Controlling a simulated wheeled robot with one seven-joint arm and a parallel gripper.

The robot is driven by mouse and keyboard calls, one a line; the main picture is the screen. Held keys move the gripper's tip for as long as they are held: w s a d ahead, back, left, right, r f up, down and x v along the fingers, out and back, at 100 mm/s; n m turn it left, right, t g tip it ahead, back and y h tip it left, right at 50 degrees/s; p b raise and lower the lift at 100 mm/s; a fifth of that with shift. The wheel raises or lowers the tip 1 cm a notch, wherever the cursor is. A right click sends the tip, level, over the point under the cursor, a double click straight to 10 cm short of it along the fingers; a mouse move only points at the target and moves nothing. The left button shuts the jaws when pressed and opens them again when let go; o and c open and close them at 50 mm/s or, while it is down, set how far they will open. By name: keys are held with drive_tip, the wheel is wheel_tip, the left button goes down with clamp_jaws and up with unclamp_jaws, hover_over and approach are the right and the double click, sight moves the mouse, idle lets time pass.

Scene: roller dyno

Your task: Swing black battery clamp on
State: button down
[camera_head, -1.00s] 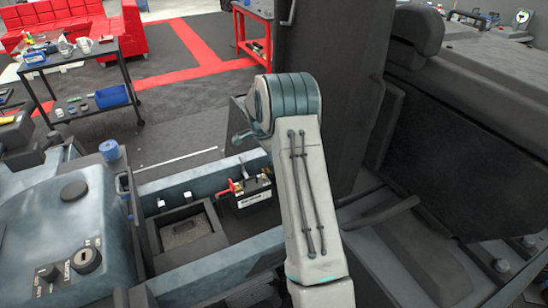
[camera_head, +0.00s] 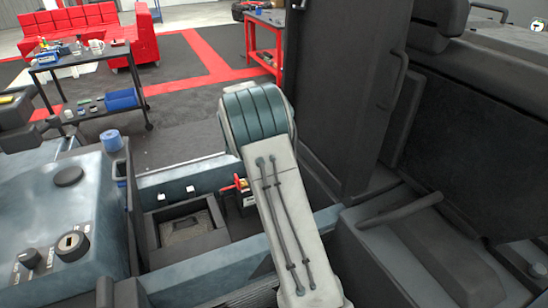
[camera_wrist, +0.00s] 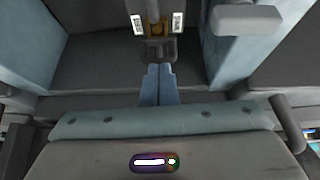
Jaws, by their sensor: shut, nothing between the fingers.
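In the wrist view, my gripper (camera_wrist: 161,70) is shut, its two blue-grey fingers side by side. A small dark part (camera_wrist: 159,50), which looks like the black clamp, lies right at the fingertips; I cannot tell whether they touch it. Just beyond it is a brassy piece (camera_wrist: 156,27) between two white labels. In the head view, the battery (camera_head: 246,201) sits in its bay, mostly hidden behind my arm. A red clamp (camera_head: 239,184) shows on its near-left top. My gripper and the black clamp are hidden by my arm in the head view.
In the head view, a recessed dark box (camera_head: 182,230) lies left of the battery, a control panel (camera_head: 60,225) further left, and a tall dark panel (camera_head: 340,90) behind my arm on the right.

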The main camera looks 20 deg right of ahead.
drive_tip(key=shift+r, duration=0.1)
drive_tip(key=r+p, duration=0.1)
drive_tip(key=r, duration=0.2)
drive_tip(key=d+r+p, duration=0.1)
drive_tip(key=r, duration=0.1)
drive_tip(key=shift+w+p, duration=0.15)
drive_tip(key=shift+p, duration=0.15)
drive_tip(key=a+f+b+v, duration=0.1)
drive_tip(key=v, duration=0.8)
drive_tip(key=s+a+r+n+y, duration=0.2)
drive_tip(key=s+r+n, duration=0.15)
drive_tip(key=s, duration=0.45)
drive_tip(key=s+a+f+n+t+y, duration=0.1)
drive_tip(key=s+n, duration=0.3)
drive_tip(key=s, duration=0.5)
drive_tip(key=s+a+f+n+t+y, duration=0.1)
drive_tip(key=s+a+n, duration=0.3)
drive_tip(key=s, duration=0.4)
drive_tip(key=s+a+f+n+t+y, duration=0.1)
drive_tip(key=s+a+f+n, duration=0.1)
drive_tip(key=s+n, duration=0.3)
drive_tip(key=s+a, duration=0.1)
drive_tip(key=s, duration=0.3)
drive_tip(key=shift+s+n+y, duration=0.3)
drive_tip(key=shift+n+y, duration=0.05)
drive_tip(key=shift+y, duration=0.05)
